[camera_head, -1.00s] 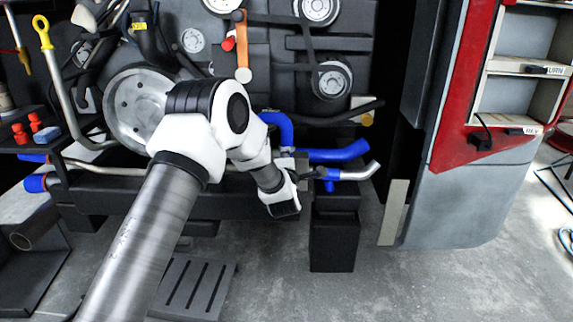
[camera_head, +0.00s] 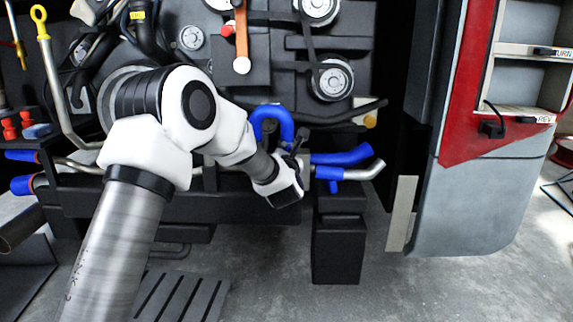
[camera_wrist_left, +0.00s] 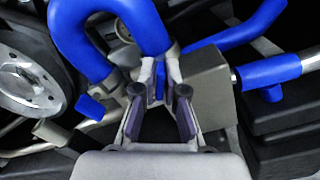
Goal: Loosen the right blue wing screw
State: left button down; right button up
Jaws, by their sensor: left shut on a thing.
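A blue U-shaped hose (camera_head: 271,113) stands at the front of the engine and also shows in the left wrist view (camera_wrist_left: 112,20). A small blue wing screw (camera_wrist_left: 159,82) shows at the hose's right end, between the fingers of my left gripper (camera_wrist_left: 160,96), which is shut on it. In the head view my left gripper (camera_head: 298,143) reaches up to that hose end; its fingers largely hide the screw there. Another small blue piece (camera_wrist_left: 90,107) sits by the hose's left end. My right gripper is not in view.
A blue hose (camera_head: 342,157) with a metal pipe end lies just right of the gripper. A grey block (camera_wrist_left: 208,82) is close beside the fingers. A black box (camera_head: 338,250) hangs below. The coach's side panel (camera_head: 470,205) stands farther right.

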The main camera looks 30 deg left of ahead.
pick_arm(q)
jog(key=n+b, duration=0.2)
jog(key=b, duration=0.1)
jog(key=shift+f+n, duration=0.3)
jog(key=shift+f, duration=0.1)
jog(key=shift+r+n+b, duration=0.25)
jog(key=shift+n+b, duration=0.85)
jog(key=shift+b, duration=0.15)
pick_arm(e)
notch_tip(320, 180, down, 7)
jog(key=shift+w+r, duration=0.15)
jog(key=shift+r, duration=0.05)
pick_arm(q)
jog(key=c, duration=1.3)
grip_release()
jog(key=shift+r, duration=0.1)
jog(key=v, duration=1.2)
